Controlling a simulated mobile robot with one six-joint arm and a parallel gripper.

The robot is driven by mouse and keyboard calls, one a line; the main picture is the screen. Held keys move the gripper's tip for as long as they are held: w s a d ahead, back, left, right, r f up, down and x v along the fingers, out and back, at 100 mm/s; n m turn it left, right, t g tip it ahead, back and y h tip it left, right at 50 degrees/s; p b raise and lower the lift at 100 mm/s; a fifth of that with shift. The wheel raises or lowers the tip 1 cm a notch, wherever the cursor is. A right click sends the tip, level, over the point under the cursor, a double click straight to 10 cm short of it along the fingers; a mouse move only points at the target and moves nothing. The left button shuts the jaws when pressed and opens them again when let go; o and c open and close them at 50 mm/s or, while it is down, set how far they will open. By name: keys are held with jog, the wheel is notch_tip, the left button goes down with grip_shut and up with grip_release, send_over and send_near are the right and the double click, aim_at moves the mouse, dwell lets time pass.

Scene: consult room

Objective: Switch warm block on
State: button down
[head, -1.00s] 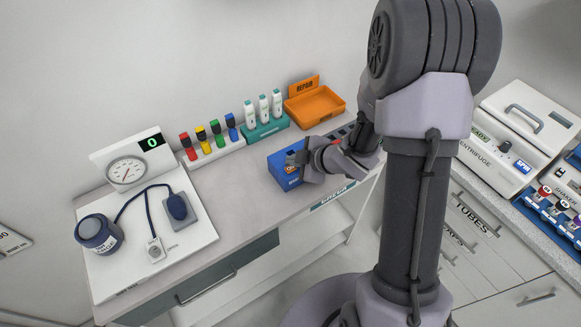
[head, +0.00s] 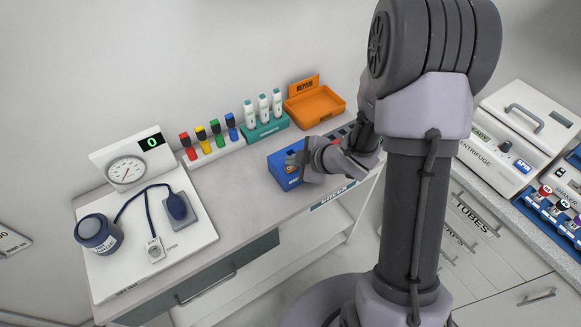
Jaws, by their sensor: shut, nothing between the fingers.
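A blue block-shaped device (head: 283,178), which looks like the warm block, sits on the grey counter near its front right. Its front has a small orange-and-white mark, partly covered. My gripper (head: 294,158) is shut and empty, with its tip at the top front of the blue device. I cannot tell whether it touches. My wrist and arm hide the device's right side and whatever lies behind it. The state of its switch cannot be made out.
A teal rack (head: 266,130) with white-topped tubes and an orange repair tray (head: 315,106) stand behind the device. Several coloured bottles stand in a white rack (head: 213,151). A pressure gauge board (head: 194,247) is at left, a centrifuge (head: 508,140) at right. Counter left of the device is clear.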

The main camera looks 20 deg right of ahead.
aim_at(293, 170)
jog(key=shift+f, duration=0.4)
jog(key=shift+f+b, duration=0.4)
jog(key=shift+b, duration=0.25)
dwell(0.4)
jog(key=shift+r+p, duration=0.7)
jog(key=shift+r, duration=0.15)
notch_tip(293, 170, up, 5)
jog(key=p, duration=0.4)
jog(key=shift+r+p, duration=0.1)
jog(key=shift+p, duration=0.2)
